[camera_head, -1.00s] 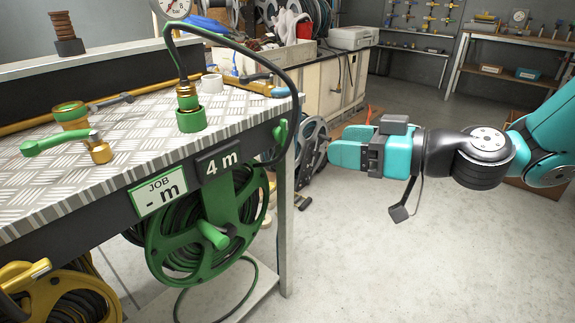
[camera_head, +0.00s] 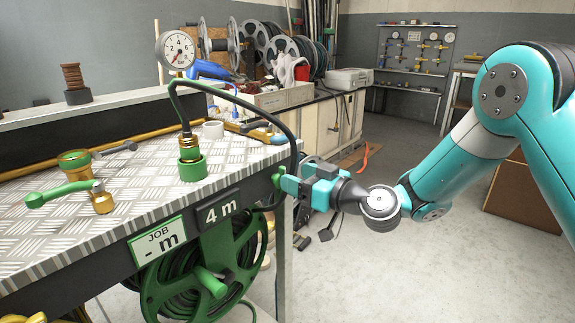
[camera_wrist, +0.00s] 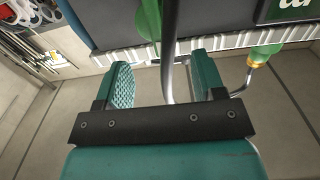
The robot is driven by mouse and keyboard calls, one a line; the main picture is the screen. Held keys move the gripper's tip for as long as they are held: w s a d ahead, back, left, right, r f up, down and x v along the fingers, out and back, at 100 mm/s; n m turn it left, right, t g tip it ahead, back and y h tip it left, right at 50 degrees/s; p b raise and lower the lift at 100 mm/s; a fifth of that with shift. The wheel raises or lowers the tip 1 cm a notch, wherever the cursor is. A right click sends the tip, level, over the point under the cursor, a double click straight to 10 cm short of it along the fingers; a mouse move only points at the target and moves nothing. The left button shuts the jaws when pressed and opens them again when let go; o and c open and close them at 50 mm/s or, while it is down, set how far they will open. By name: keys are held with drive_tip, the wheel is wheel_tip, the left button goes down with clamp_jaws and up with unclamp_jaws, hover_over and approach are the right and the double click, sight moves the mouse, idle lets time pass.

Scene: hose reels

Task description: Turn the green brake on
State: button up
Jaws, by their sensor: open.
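The green brake (camera_head: 277,181) is a small green lever on the front edge of the bench, right of the 4 m display. In the head view my gripper (camera_head: 287,187) is at the bench's right corner, close beside the brake and partly hiding it. In the wrist view a green part (camera_wrist: 148,22), apparently the brake, lies beyond the fingertips. My gripper (camera_wrist: 163,78) is open there, with a dark tube passing between its fingers. I cannot tell whether a finger touches the brake. The green reel (camera_head: 160,292) hangs below the bench.
The black hose (camera_head: 240,101) loops from the green fitting (camera_head: 191,168) over the bench edge near my gripper. A green-handled brass valve (camera_head: 60,194) and a pressure gauge (camera_head: 175,50) are on the left. The floor (camera_head: 350,280) at the right is mostly clear.

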drive_tip(key=x, duration=0.4)
drive_tip(key=shift+p, duration=0.3)
drive_tip(key=shift+d, duration=0.1)
drive_tip(key=c, duration=0.8)
drive_tip(key=shift+c, duration=0.2)
